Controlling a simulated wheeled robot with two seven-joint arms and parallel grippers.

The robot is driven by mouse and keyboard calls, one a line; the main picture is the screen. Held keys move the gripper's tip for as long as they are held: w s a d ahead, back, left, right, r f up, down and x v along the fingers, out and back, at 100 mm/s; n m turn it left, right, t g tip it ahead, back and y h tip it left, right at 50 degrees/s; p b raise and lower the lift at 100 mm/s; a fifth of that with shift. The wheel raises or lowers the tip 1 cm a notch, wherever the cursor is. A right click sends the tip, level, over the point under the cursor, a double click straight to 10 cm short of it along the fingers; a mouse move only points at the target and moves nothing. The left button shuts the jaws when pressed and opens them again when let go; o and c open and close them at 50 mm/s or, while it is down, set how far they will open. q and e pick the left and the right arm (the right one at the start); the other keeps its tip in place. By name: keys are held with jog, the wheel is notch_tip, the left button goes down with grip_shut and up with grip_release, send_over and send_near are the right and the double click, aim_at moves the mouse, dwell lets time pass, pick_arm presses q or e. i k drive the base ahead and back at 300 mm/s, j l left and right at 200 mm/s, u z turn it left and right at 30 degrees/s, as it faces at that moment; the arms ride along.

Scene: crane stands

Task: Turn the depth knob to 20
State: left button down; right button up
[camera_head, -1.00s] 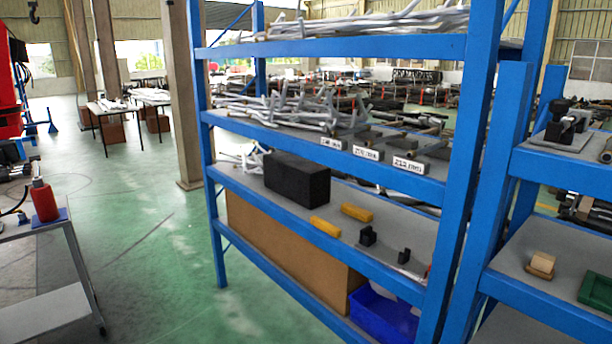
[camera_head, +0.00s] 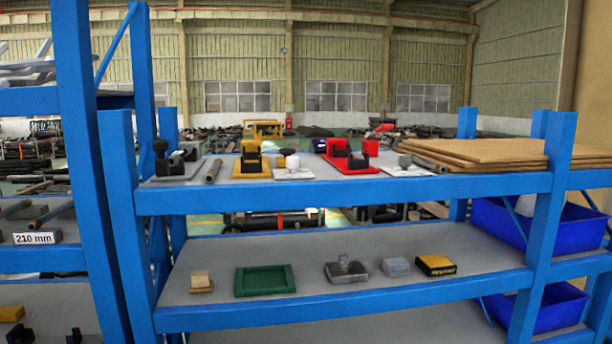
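No depth knob can be made out in the head view. Several small fixtures stand on the top shelf of the blue rack: a black and grey one (camera_head: 175,160) at the left, a yellow one with a black block (camera_head: 251,160), and a red one with black parts (camera_head: 350,157). Small grey-white pieces (camera_head: 293,167) sit between them. Whether any of these carries a knob or a scale is too small to tell. Neither of my grippers shows.
The blue rack (camera_head: 345,193) fills the front. Its lower shelf holds a green tray (camera_head: 265,281), a wooden block (camera_head: 201,282), a metal piece (camera_head: 346,270) and a yellow-black box (camera_head: 436,265). Brown boards (camera_head: 480,150) and blue bins (camera_head: 560,235) are at the right.

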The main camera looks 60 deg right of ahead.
aim_at(292, 163)
jog(key=z, duration=1.7)
